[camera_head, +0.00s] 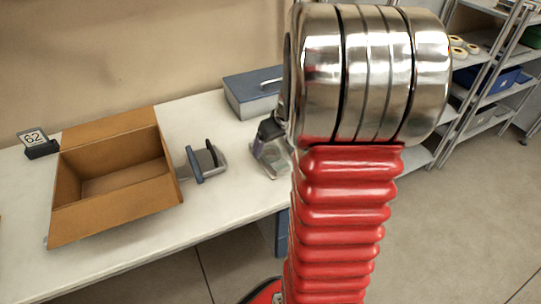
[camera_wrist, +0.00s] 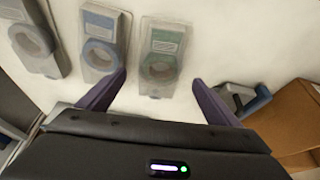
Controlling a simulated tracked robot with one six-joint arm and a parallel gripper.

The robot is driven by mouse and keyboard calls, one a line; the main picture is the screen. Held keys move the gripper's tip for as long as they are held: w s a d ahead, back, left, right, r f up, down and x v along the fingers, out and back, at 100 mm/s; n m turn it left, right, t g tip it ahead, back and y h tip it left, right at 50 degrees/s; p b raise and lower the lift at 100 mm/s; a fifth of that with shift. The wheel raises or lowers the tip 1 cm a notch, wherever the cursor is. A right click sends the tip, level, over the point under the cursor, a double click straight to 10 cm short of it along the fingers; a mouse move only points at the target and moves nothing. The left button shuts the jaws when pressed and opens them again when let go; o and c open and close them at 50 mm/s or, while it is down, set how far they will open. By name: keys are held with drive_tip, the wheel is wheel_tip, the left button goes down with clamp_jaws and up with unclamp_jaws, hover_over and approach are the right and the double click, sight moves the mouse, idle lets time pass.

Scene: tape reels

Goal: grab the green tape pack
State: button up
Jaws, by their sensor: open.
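The green tape pack (camera_wrist: 162,48) lies flat on the white table in the wrist view, a clear pack with a green label and a roll showing at its lower end. My gripper (camera_wrist: 160,77) is open and empty, with its two purple fingers spread to either side of the pack's lower end. The left fingertip is close to the neighbouring blue tape pack (camera_wrist: 101,22). I cannot tell how high the fingers are above the table. In the head view my arm hides most of the gripper and the green pack cannot be made out.
A third pack (camera_wrist: 33,35) lies farther left in the wrist view. A tape dispenser (camera_head: 205,160) stands right of an open cardboard box (camera_head: 117,207). A blue-grey metal case (camera_head: 254,92) and a "62" sign (camera_head: 37,143) are at the table's back. Shelves (camera_head: 490,85) stand at right.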

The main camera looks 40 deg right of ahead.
sight(270, 153)
drive_tip(key=shift+x, duration=2.6)
drive_tip(key=shift+c, duration=0.4)
drive_tip(key=c, duration=1.1)
drive_tip(key=shift+r, duration=0.15)
drive_tip(key=shift+c, duration=0.2)
wheel_tip(270, 153, up, 10)
